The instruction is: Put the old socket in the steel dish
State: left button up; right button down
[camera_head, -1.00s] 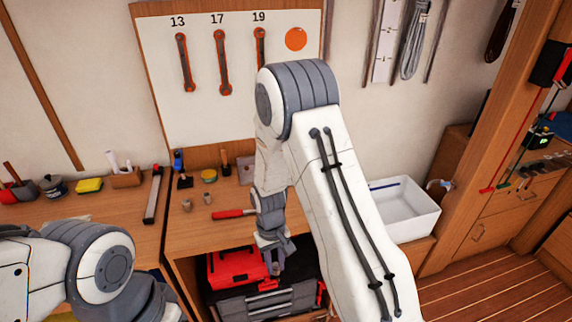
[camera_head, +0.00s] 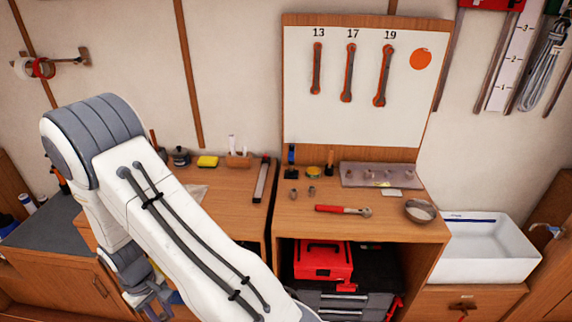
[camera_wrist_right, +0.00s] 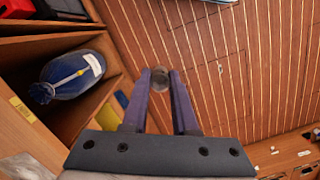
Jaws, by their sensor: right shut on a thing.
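My right gripper (camera_wrist_right: 159,84) is shut on a small, round, grey-brown socket (camera_wrist_right: 160,79), held between its fingertips above the wooden floor. In the head view my right arm reaches across to the left, with the gripper (camera_head: 153,307) low in front of the left bench. The socket cannot be made out there. The steel dish (camera_head: 420,211) stands on the right front corner of the right bench, far to the right of this gripper. My left gripper is not in view.
Two small sockets (camera_head: 294,193) and a red-handled ratchet (camera_head: 342,209) lie on the right bench. A grey tray (camera_head: 352,178) with small parts lies behind the dish. A white sink (camera_head: 485,262) is to the right. The wrist view shows an open shelf with a blue bag (camera_wrist_right: 75,76).

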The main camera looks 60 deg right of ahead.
aim_at(419, 213)
jog(key=u, duration=0.25)
jog(key=k, duration=1.45)
jog(key=z, duration=1.8)
jog(key=i, duration=0.7)
jog(key=z, duration=0.05)
